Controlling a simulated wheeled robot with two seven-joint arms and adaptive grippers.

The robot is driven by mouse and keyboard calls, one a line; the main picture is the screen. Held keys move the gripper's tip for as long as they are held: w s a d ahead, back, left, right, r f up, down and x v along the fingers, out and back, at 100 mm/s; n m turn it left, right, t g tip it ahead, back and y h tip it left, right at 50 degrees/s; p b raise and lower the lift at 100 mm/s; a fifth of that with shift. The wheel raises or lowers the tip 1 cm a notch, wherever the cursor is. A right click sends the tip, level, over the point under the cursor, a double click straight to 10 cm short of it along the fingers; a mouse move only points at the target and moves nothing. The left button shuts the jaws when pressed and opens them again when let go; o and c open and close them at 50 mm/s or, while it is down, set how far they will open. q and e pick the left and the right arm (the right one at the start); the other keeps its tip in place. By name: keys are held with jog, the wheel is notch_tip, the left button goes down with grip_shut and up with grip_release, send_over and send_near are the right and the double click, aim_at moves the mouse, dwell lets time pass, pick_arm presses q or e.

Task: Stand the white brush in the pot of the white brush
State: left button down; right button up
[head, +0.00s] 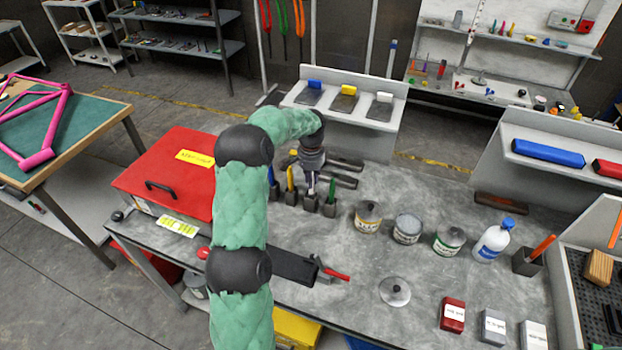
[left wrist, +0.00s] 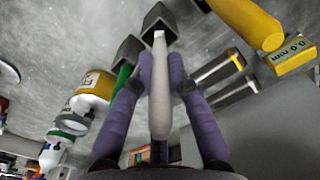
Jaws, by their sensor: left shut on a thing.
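My left gripper (head: 312,176) is shut on the white brush (left wrist: 159,95), which stands roughly upright between the two purple fingers in the left wrist view. The brush's lower end meets the mouth of a dark grey pot (left wrist: 162,18); how far inside it reaches, I cannot tell. In the head view this pot (head: 311,203) stands in a row of similar pots, under the gripper. The green brush (left wrist: 122,78) stands in the pot beside it. The yellow brush (head: 290,178) stands on the other side. My right gripper is not in view.
Several cans (head: 368,217) and a white bottle (head: 493,240) stand right of the pots. Dark bars (head: 345,163) lie behind them. A red box (head: 170,175) is at the left. A red-handled tool (head: 330,273) and a round lid (head: 394,291) lie in front.

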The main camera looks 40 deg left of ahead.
pick_arm(q)
jog(key=shift+f, duration=0.3)
jog(key=c, duration=1.1)
grip_release()
jog(key=shift+r, duration=0.1)
notch_tip(320, 180, up, 12)
jog(key=shift+f, duration=0.1)
